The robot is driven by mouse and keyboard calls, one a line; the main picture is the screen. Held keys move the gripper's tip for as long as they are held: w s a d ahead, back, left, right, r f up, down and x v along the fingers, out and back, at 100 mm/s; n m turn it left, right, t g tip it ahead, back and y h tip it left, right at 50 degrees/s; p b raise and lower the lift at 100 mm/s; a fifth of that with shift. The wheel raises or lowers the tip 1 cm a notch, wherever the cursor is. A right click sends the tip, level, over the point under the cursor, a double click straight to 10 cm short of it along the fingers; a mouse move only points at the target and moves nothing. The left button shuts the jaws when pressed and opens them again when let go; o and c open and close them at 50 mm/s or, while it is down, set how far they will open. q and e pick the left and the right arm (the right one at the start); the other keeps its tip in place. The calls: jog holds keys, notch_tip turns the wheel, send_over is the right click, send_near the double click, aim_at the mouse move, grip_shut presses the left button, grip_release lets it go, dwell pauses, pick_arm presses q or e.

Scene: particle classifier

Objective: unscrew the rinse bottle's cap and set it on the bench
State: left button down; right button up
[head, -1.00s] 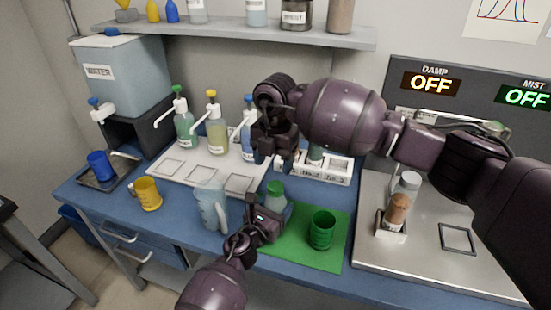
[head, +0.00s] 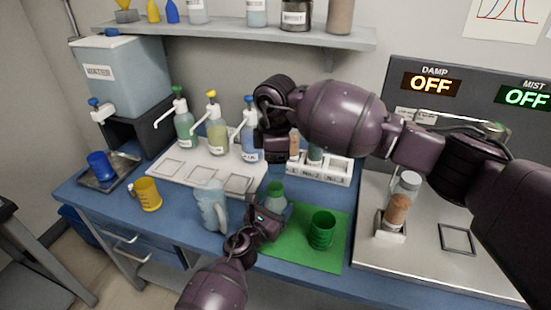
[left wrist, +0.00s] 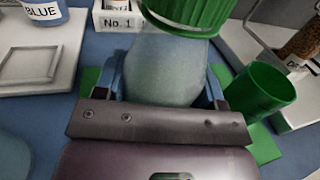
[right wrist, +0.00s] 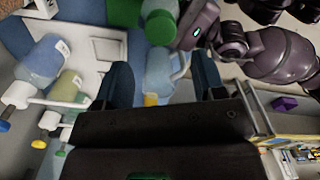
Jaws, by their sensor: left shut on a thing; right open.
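The rinse bottle (head: 275,205) is a pale translucent bottle, upright at the left edge of the green mat. Its green cap (head: 276,187) is on top; the left wrist view shows the ribbed cap (left wrist: 187,14) sitting on the bottle's body (left wrist: 165,68). My left gripper (head: 266,218) is shut around the bottle's body, with one finger on each side. My right gripper (head: 272,156) is open and empty, above and behind the cap, apart from it. In the right wrist view the cap (right wrist: 159,28) shows beyond the open fingers.
A green cup (head: 322,232) stands on the green mat (head: 300,255). A clear pitcher (head: 211,207) stands close left of the bottle. Pump bottles stand on a white tray (head: 172,168) behind. A numbered rack (head: 318,172) is behind the mat. Blue bench shows in front of the white tray.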

aim_at(275, 186)
jog(key=shift+f, duration=3.75)
jog(key=shift+c, duration=0.4)
jog(key=c, duration=0.9)
jog(key=shift+n, duration=0.3)
